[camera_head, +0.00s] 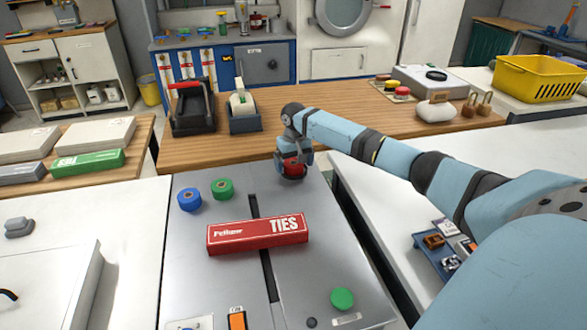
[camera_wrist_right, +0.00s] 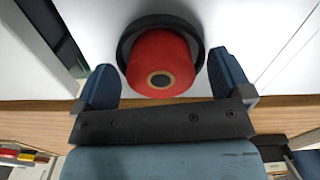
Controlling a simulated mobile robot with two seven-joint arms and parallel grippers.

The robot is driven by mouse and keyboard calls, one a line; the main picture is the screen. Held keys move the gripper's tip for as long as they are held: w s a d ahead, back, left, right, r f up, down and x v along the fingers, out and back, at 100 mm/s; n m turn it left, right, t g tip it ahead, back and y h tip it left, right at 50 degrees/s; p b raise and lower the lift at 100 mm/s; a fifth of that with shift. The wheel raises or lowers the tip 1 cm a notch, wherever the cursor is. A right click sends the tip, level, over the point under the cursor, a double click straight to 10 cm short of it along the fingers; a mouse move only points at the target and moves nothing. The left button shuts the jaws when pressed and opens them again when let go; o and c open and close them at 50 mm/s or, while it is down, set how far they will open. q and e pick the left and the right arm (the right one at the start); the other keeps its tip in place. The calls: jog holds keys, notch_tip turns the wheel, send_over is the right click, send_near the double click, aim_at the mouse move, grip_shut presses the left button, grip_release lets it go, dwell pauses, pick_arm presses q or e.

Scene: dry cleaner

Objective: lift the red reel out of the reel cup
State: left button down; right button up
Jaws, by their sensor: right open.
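The red reel (camera_wrist_right: 160,66) sits in the round black reel cup (camera_wrist_right: 137,31) on the grey metal worktop. In the head view the red reel (camera_head: 294,167) is partly hidden by my right gripper (camera_head: 294,160), which is over it at the worktop's far right. In the right wrist view my right gripper (camera_wrist_right: 165,82) is open, with one blue finger on each side of the reel. A gap shows between the reel and each finger. My left gripper is not in view.
A blue reel (camera_head: 189,199) and a green reel (camera_head: 222,189) stand left of my right gripper. A red TIES box (camera_head: 257,233) lies across the slot in the worktop. A green round piece (camera_head: 342,299) is near the front. A wooden counter (camera_head: 220,152) with a tape dispenser (camera_head: 243,108) lies behind.

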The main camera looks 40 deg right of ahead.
jog(key=c, duration=1)
jog(key=shift+c, duration=0.2)
